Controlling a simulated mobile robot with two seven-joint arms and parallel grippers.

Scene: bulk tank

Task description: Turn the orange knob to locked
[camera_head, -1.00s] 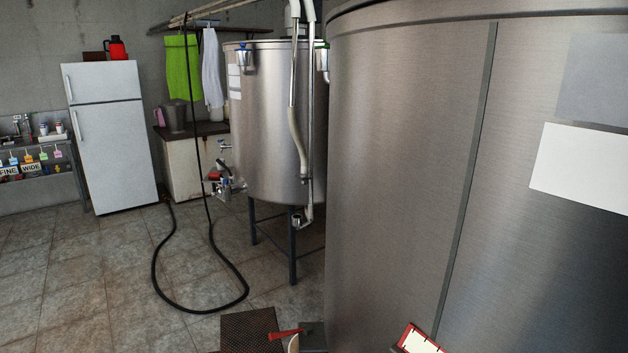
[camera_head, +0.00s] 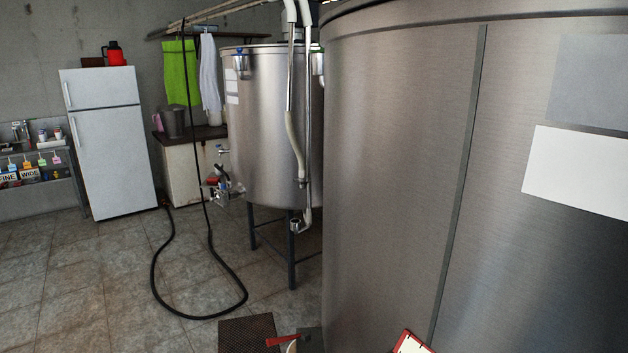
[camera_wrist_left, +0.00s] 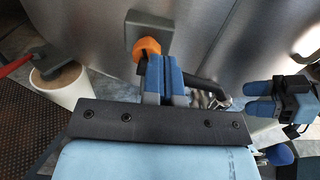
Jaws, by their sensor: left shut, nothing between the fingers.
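The orange knob (camera_wrist_left: 147,48) shows in the left wrist view, in front of a grey bracket (camera_wrist_left: 150,30) on the metal tank wall (camera_wrist_left: 215,35). My left gripper (camera_wrist_left: 164,60) is shut and empty, its blue fingertips just below and right of the knob. The fingers overlap the knob's lower edge in the picture; I cannot tell whether they touch it. My right gripper (camera_wrist_left: 263,98) shows at the right of that view, its two blue fingers apart with nothing between them. The head view shows neither the knob nor the grippers.
In the head view a large tank (camera_head: 400,160) fills the right, a smaller tank (camera_head: 270,120) stands behind, and a black hose (camera_head: 200,317) lies on the floor.

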